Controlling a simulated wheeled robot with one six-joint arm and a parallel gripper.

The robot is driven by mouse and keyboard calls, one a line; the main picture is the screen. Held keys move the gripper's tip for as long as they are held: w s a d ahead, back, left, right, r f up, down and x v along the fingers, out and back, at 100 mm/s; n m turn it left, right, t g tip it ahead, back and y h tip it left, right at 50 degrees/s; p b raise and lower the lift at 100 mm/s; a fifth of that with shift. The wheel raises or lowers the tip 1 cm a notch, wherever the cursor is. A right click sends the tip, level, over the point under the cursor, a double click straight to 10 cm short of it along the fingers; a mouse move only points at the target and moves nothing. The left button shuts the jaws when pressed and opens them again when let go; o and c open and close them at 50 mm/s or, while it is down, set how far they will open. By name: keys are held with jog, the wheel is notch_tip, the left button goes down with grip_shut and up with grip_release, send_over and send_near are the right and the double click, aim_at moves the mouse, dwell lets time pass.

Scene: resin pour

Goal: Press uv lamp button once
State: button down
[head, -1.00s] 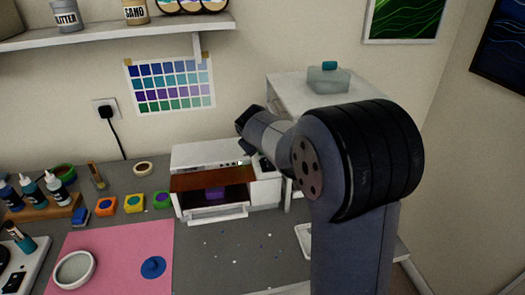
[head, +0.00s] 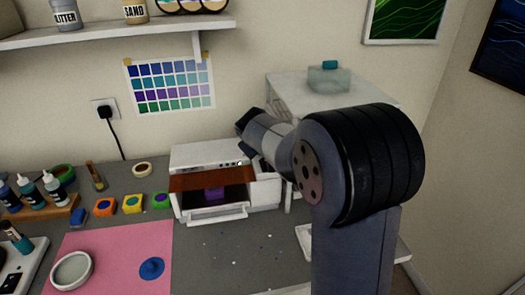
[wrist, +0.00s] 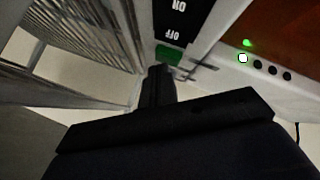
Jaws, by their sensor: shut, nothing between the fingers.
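The UV lamp (head: 212,155) is a white box on the grey bench, with a reddish-brown front panel over an open bay.
A white stand (head: 300,92) with a teal-capped container is behind my arm. Colored molds (head: 132,204) and bottles stand left of the lamp. A pink mat (head: 115,250) lies in front. Ribbed grey surfaces (wrist: 85,35) are close to my gripper in the wrist view.

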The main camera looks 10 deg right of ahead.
jog(key=shift+f, duration=0.25)
dwell(0.4)
jog(key=shift+r+p, duration=0.4)
jog(key=shift+r, duration=0.45)
jog(key=shift+r+p, duration=1.9)
jog(key=shift+r, duration=0.7)
jog(key=shift+s+f, duration=0.1)
jog(key=shift+f, duration=0.05)
